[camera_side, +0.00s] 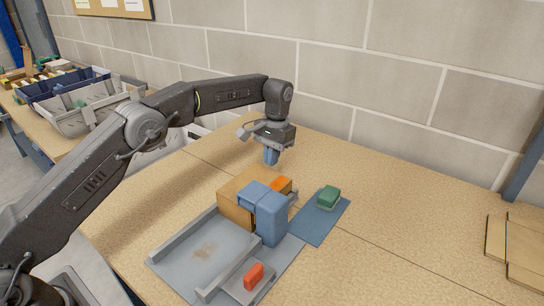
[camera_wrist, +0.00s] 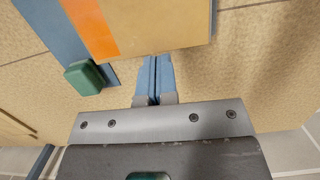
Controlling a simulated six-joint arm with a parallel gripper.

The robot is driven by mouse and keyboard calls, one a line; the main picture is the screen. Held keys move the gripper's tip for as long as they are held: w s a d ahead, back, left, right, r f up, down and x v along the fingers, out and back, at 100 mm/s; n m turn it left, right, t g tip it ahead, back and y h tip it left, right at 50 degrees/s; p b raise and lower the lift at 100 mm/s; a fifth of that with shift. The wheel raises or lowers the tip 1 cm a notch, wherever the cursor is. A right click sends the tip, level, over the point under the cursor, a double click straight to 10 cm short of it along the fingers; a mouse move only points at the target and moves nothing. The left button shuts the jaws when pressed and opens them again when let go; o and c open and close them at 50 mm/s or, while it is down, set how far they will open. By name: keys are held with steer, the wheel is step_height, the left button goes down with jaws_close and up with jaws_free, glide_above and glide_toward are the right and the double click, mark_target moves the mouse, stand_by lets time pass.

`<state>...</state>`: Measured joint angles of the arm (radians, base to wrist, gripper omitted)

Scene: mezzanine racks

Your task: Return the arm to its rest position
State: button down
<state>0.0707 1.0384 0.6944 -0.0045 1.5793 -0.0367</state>
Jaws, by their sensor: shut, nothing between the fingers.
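My gripper (camera_side: 270,157) hangs over the table behind the wooden box, with its blue fingers pointing down. In the wrist view the two blue fingers (camera_wrist: 155,76) lie together with nothing between them. My arm reaches out from the left in the side view. The gripper is apart from the box and the blocks. I cannot tell its exact height above the table.
A wooden box (camera_side: 235,203) with blue blocks (camera_side: 271,218) and an orange block (camera_side: 281,185) stands by a grey tray (camera_side: 195,258). A green block (camera_side: 328,196) sits on a blue mat (camera_side: 314,227). A red block (camera_side: 254,275) lies in front.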

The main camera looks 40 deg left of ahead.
steer(key=shift+r, duration=0.4)
steer(key=s+a+r+t, duration=0.2)
steer(key=s+r+t, duration=0.2)
steer(key=s+r, duration=1.1)
steer(key=s+a+f+t, duration=0.1)
steer(key=s, duration=1)
steer(key=s+a+f+t, duration=0.1)
steer(key=s+f+t, duration=0.1)
steer(key=s, duration=0.9)
steer(key=shift+s+t, duration=0.15)
steer(key=shift+t, duration=0.15)
